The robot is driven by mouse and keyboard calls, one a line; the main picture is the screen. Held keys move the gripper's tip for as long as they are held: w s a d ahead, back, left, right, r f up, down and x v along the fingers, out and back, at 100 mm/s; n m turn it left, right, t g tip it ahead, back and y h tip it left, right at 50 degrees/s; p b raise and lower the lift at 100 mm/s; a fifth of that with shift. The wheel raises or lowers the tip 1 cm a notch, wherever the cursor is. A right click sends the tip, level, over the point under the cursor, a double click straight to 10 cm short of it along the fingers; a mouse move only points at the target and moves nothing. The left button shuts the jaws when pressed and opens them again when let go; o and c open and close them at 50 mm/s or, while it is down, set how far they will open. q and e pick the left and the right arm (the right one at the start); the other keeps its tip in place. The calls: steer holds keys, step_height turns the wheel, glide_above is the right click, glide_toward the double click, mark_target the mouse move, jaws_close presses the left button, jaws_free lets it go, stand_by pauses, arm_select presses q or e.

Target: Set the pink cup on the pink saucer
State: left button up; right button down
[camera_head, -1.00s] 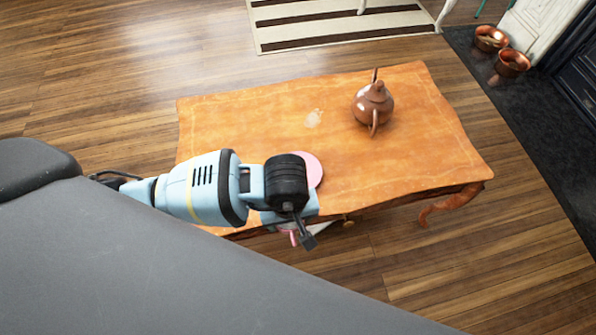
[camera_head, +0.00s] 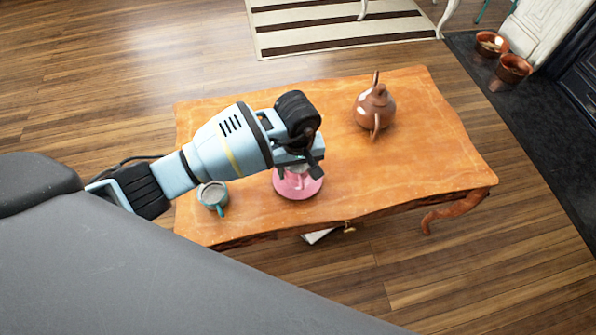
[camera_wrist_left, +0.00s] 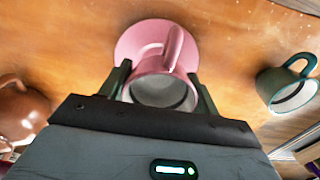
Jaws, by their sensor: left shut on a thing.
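My left gripper (camera_head: 301,166) is shut on the pink cup (camera_head: 296,181) and holds it over the pink saucer (camera_head: 313,190) near the table's front edge. In the left wrist view the pink cup (camera_wrist_left: 158,66) is between the two fingers (camera_wrist_left: 160,84), its open mouth and handle showing. The pink saucer (camera_wrist_left: 130,42) lies behind it in that view. I cannot tell whether the cup touches the saucer. The gripper hides part of both in the head view. My right gripper is not in view.
A teal cup (camera_head: 213,196) stands on the table, left of the saucer. A brown teapot (camera_head: 374,107) stands at the back right. The wooden table (camera_head: 425,150) is clear to the right of the saucer. Copper pots (camera_head: 513,69) sit by the fireplace.

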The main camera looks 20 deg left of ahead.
mark_target(298, 170)
arm_select(q)
steer(key=shift+w, duration=0.25)
steer(key=shift+w+a+f+b, duration=0.15)
steer(key=shift+f+b, duration=0.35)
steer(key=shift+f, duration=1.25)
steer(key=shift+f, duration=0.2)
steer(key=o, duration=0.8)
steer(key=shift+r, duration=0.3)
step_height(298, 170, up, 12)
steer(key=p, duration=0.2)
steer(key=shift+f, duration=0.15)
